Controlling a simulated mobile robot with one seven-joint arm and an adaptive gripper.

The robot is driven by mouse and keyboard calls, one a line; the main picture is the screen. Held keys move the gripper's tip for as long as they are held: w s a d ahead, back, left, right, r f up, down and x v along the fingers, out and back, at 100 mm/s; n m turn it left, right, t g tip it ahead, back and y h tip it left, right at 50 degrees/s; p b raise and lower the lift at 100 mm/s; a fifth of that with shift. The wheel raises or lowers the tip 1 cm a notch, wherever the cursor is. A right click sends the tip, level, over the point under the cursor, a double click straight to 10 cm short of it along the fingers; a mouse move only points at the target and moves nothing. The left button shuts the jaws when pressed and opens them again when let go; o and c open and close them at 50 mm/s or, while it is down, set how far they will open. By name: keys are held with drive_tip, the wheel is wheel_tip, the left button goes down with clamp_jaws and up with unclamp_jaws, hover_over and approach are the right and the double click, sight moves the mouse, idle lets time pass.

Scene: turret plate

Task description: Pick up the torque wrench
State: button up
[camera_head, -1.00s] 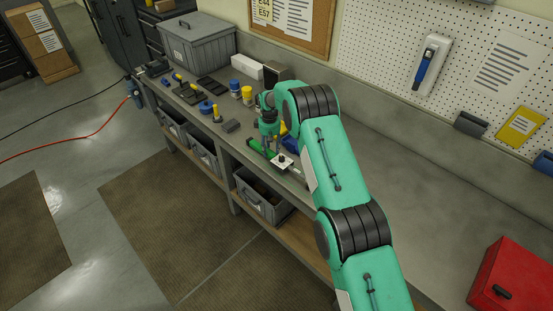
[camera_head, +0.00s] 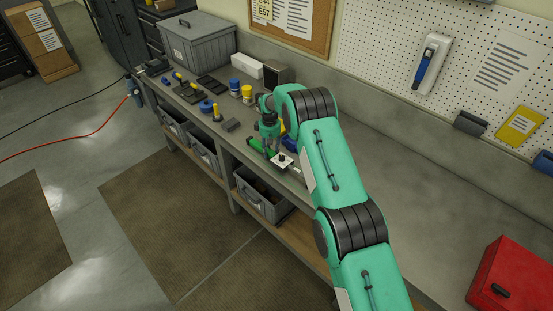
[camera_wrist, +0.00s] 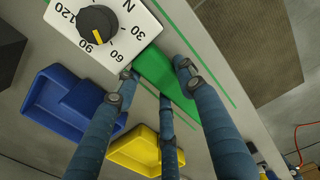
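My gripper (camera_head: 269,150) is over the handle, pointing down. In the wrist view my gripper (camera_wrist: 155,78) has its blue fingers spread on both sides of the handle, with no clear grip on it.
A blue bin (camera_wrist: 68,102) and a yellow bin (camera_wrist: 145,152) stand close to the fingers. Jars, small tools and a grey crate (camera_head: 196,42) are further left on the bench. A red case (camera_head: 512,275) is at lower right. The bench middle right is clear.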

clamp_jaws()
drive_tip(key=shift+w+r, duration=0.1)
drive_tip(key=shift+r, duration=0.1)
drive_tip(key=shift+r+b, duration=0.3)
drive_tip(key=shift+r, duration=1.4)
drive_tip(key=shift+s+d+b, duration=0.15)
drive_tip(key=shift+s+b, duration=0.15)
drive_tip(key=shift+s, duration=0.45)
drive_tip(key=shift+s+d+r+b, duration=0.3)
drive_tip(key=shift+s+d, duration=0.25)
drive_tip(key=shift+s, duration=1.8)
drive_tip(key=shift+s+d+r+b, duration=0.15)
drive_tip(key=shift+s+d+b, duration=0.35)
drive_tip(key=shift+s, duration=1.8)
drive_tip(key=shift+s+d+r+b, duration=0.25)
drive_tip(key=shift+s+d, duration=0.4)
drive_tip(key=shift+s, duration=1.7)
drive_tip(key=shift+d, duration=0.1)
